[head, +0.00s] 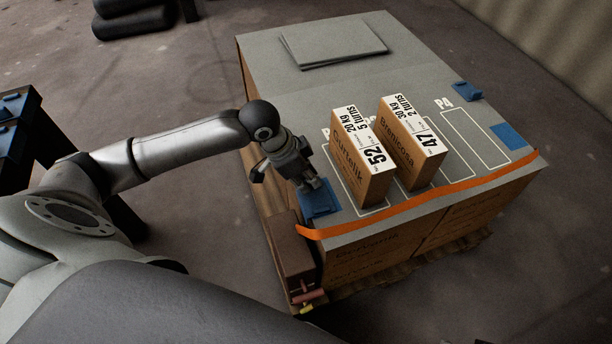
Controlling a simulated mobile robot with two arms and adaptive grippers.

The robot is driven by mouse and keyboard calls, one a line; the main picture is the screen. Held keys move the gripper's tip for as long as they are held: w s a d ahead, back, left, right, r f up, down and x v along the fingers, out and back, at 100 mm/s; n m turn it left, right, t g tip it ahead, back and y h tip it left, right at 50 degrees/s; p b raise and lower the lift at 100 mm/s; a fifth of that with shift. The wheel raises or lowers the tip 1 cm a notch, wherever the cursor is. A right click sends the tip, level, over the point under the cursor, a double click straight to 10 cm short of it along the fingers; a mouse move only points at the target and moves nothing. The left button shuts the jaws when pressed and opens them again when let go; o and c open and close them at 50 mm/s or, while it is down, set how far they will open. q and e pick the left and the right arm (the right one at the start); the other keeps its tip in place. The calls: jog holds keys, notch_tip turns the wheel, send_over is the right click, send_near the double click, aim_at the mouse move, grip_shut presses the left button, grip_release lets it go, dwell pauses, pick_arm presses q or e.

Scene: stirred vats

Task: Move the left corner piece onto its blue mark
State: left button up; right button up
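My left gripper (314,184) reaches in from the left and points down at the left front part of the grey-topped load. Its fingertips are at a blue piece or patch (321,208) near the load's left edge. The gripper partly covers this blue area, so I cannot tell the corner piece from its mark there. I cannot tell whether the fingers are open or shut on it. On the right side of the top lie a flat blue patch (509,136) and a smaller, darker blue piece (467,91). My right gripper is not in view.
An orange strap (440,200) runs along the load's front edge. Two labelled boxes, marked 52 (360,160) and 47 (412,145), stand right of the gripper. A grey sheet (333,44) lies at the back. A brown block (290,250) is at the left front corner.

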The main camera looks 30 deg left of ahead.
pick_arm(q)
jog(key=shift+o, duration=0.9)
jog(key=shift+r, duration=0.1)
jog(key=v, duration=1.1)
jog(key=shift+a+r, duration=0.15)
jog(key=shift+r, duration=0.2)
jog(key=shift+s, duration=0.15)
